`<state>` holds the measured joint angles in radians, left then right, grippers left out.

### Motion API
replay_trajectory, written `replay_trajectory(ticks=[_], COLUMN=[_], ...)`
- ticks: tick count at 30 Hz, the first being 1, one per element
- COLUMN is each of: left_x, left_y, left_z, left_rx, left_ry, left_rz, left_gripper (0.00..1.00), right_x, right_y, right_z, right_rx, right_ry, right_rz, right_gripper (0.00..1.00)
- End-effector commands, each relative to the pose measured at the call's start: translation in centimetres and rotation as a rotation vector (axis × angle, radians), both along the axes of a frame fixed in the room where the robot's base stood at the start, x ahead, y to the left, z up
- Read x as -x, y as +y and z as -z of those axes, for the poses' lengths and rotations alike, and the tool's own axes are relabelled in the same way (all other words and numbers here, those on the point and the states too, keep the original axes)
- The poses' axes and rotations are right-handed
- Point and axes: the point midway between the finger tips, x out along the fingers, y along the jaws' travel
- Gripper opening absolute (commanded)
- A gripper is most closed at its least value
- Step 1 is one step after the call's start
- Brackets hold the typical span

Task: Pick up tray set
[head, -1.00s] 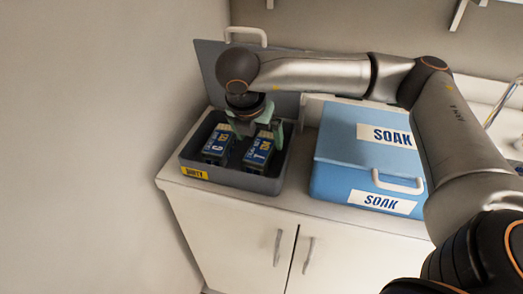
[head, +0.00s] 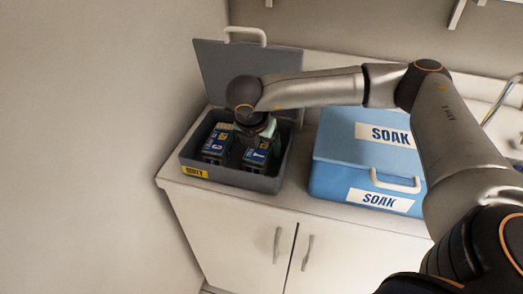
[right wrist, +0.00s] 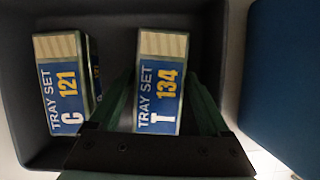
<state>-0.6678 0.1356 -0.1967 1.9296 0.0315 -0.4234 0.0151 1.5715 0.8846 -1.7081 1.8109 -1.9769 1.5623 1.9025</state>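Two blue-and-white tray sets lie in an open grey box (head: 232,180). One is marked C 121 (head: 217,143); it also shows in the right wrist view (right wrist: 66,88). The other is marked T 134 (head: 256,158) and also shows in the right wrist view (right wrist: 161,75). My right gripper (head: 258,138) is lowered into the box over tray set T 134. In the right wrist view its green fingers (right wrist: 162,82) are open, one on each side of tray set T 134, with a gap at the right side. My left gripper is not in view.
The grey box has a yellow label that seems to read DIRTY, and its raised lid (head: 215,65) leans at the back. A closed blue SOAK box (head: 340,165) stands close to the right on the counter (head: 300,204). A wall is at the left.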

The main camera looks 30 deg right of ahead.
Motion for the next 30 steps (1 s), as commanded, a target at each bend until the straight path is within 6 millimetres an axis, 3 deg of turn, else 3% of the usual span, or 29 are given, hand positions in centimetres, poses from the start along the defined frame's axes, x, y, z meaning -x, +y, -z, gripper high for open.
replay_trajectory(ticks=[2,21,30], left_x=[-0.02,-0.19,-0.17], left_y=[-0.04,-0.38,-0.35], left_z=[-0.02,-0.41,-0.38], left_rx=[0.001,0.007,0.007], left_ry=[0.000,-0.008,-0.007], left_rz=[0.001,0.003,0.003], left_gripper=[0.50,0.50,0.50], right_x=[0.00,0.01,-0.05], right_y=[0.01,0.03,0.04], right_z=[-0.02,-0.03,-0.22], right_rx=[0.000,0.000,0.000], right_ry=[0.000,0.000,-0.002], right_rz=[0.000,0.000,0.000], right_gripper=[0.71,0.00,0.00])
